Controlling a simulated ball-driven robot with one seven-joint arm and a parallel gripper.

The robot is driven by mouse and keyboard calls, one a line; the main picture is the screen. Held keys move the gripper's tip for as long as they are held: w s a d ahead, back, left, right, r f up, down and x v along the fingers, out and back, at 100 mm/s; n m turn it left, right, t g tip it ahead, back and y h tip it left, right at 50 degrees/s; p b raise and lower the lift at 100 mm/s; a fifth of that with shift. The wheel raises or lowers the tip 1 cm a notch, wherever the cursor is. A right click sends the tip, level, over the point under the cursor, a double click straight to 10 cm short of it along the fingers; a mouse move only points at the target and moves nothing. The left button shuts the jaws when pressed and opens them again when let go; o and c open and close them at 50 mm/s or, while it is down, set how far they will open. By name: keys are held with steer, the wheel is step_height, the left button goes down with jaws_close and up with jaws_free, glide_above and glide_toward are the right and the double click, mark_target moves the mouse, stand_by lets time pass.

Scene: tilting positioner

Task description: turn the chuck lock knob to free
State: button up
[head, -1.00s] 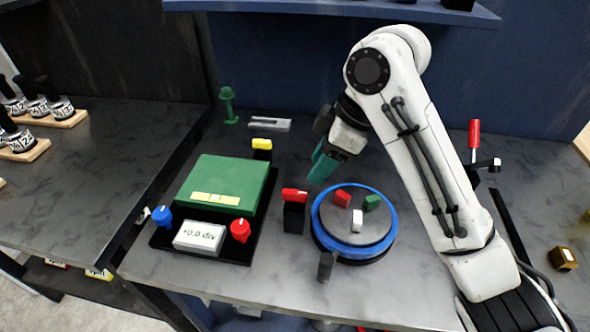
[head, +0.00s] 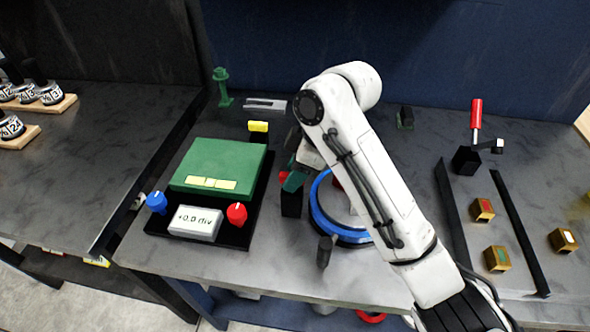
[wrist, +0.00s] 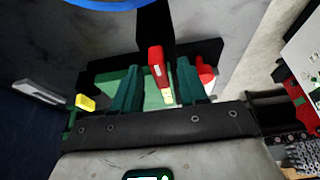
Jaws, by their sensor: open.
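The chuck lock knob (head: 283,176) is a red bar on a black post (head: 291,204), just left of the blue-rimmed round chuck (head: 322,222). In the head view my gripper (head: 294,182) is at the knob and hides much of it. In the wrist view the red knob (wrist: 155,58), with a white mark, shows between the two teal fingers of my open gripper (wrist: 158,70). Gaps show on both sides of the knob. My arm covers much of the chuck in the head view.
Left of the post is a green box (head: 218,166) with a red dial (head: 237,213), a blue dial (head: 157,202) and a yellow knob (head: 258,127). A short dark peg (head: 325,251) stands in front of the chuck. Brass blocks (head: 497,258) lie at the right.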

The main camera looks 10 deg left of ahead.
steer(key=shift+f, duration=0.1)
jaws_close()
stand_by(0.4)
steer(key=n+g+p, duration=0.1)
steer(key=n, duration=0.2)
steer(key=shift+w+n+g, duration=0.1)
steer(key=shift+n+g, duration=0.2)
steer(key=shift+n, duration=0.1)
steer(key=n+g, duration=0.1)
steer(key=n, duration=0.1)
steer(key=n+h, duration=0.1)
steer(key=n, duration=0.2)
steer(key=shift+w+a+g, duration=0.1)
steer(key=shift+g, duration=0.3)
steer(key=n+h+p, duration=0.1)
steer(key=n, duration=0.4)
steer(key=shift+g+h+p, duration=0.35)
steer(key=shift+g+h, duration=0.05)
steer(key=shift+a+f+n+g+h+p, duration=0.15)
steer(key=shift+n+h+p, duration=0.15)
steer(key=shift+n, duration=0.75)
steer(key=shift+r+n+g+h+p, duration=0.15)
steer(key=shift+n+h, duration=0.25)
steer(key=shift+n, duration=0.65)
steer(key=shift+f, duration=0.15)
